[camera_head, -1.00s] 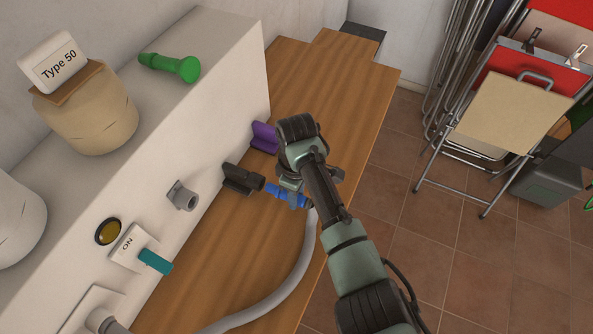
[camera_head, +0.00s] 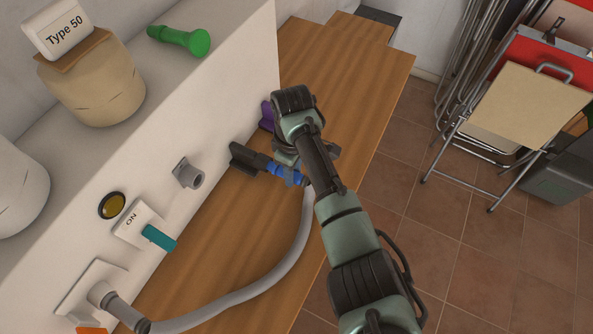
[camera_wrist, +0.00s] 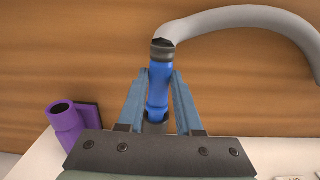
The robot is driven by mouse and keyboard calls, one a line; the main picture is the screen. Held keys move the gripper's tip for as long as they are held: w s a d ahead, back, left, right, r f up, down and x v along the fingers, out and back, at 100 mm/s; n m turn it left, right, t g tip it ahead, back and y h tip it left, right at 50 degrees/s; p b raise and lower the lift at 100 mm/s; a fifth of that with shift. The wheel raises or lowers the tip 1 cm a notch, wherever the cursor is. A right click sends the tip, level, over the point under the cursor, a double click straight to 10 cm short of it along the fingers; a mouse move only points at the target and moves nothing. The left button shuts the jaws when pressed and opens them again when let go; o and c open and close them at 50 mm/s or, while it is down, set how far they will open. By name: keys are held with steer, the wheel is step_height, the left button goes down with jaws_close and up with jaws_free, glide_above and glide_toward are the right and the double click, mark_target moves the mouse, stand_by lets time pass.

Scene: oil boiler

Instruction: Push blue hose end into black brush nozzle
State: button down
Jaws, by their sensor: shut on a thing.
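The blue hose end (camera_head: 287,174) is held between the fingers of my gripper (camera_wrist: 160,78). In the wrist view the blue hose end (camera_wrist: 160,92) lies between both fingers, with the grey hose leaving its far end. The black brush nozzle (camera_head: 247,158) is against the white wall, left of my gripper in the head view. Its dark tube meets the near end of the blue piece and looks in line with it. In the wrist view a dark grey round part (camera_wrist: 155,127) shows below the blue end, mostly hidden by my gripper. How deep the blue end sits cannot be told.
A purple nozzle (camera_head: 267,115) is just beyond, partly behind my gripper; it also shows in the wrist view (camera_wrist: 68,124). The grey hose (camera_head: 270,278) curves over the wooden surface to a wall port. A teal lever (camera_head: 158,237) and a grey wall socket (camera_head: 188,174) stick out.

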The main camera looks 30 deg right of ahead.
steer(key=shift+w+a+b, duration=0.35)
steer(key=shift+w+a, duration=0.05)
steer(key=shift+w, duration=0.15)
steer(key=c, duration=0.5)
jaws_free()
step_height(320, 180, up, 13)
steer(key=shift+b, duration=0.4)
